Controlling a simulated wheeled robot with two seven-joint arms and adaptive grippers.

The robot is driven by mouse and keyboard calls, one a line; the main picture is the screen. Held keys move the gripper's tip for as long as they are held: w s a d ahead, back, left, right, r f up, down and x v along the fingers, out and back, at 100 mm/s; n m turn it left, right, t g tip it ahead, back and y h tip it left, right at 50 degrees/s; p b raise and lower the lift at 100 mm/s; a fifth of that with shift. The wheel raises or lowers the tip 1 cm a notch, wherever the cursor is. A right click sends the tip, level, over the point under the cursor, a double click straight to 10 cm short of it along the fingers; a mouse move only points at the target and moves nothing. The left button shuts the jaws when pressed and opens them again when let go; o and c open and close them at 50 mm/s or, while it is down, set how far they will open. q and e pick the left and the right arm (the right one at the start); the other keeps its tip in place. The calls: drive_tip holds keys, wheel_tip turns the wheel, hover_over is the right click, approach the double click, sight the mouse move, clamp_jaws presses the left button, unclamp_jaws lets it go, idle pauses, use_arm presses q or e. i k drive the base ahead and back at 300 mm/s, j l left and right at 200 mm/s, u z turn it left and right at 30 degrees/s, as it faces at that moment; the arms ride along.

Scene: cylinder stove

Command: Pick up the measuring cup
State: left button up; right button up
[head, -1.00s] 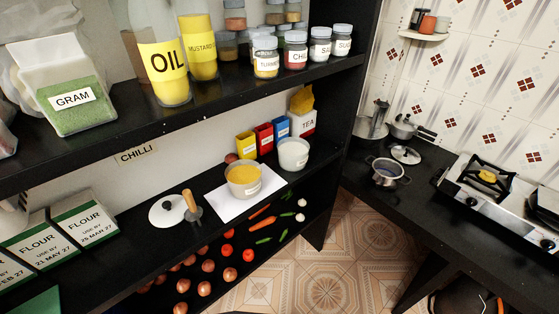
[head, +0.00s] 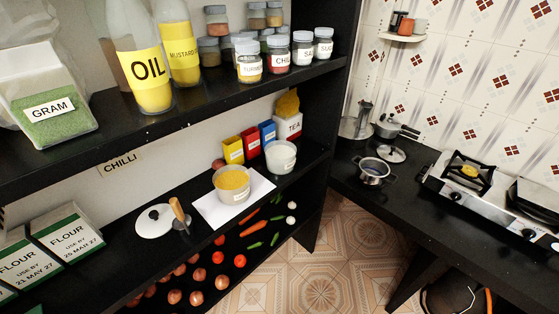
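A small metal piece with an upright wooden handle (head: 179,214) stands on the middle shelf. It looks like the measuring cup, but its cup part is small and hard to make out. It is just right of a white round lid (head: 152,222) with a black knob. To its right, a pale round container full of yellow grains (head: 232,181) sits on a white sheet (head: 212,211). Neither of my grippers is in view.
Flour packs (head: 66,232) stand left on the same shelf, and a white tub (head: 280,158) and spice boxes stand behind. An upper shelf with an oil bottle (head: 150,75) and jars overhangs it. A stove (head: 466,180) and pots are on the right counter.

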sight(179, 215)
drive_tip(key=k+j+z, duration=0.1)
drive_tip(key=k+j, duration=0.25)
drive_tip(key=k, duration=0.15)
drive_tip(key=k+j+z, duration=0.15)
drive_tip(key=k+j, duration=0.15)
drive_tip(key=k, duration=0.2)
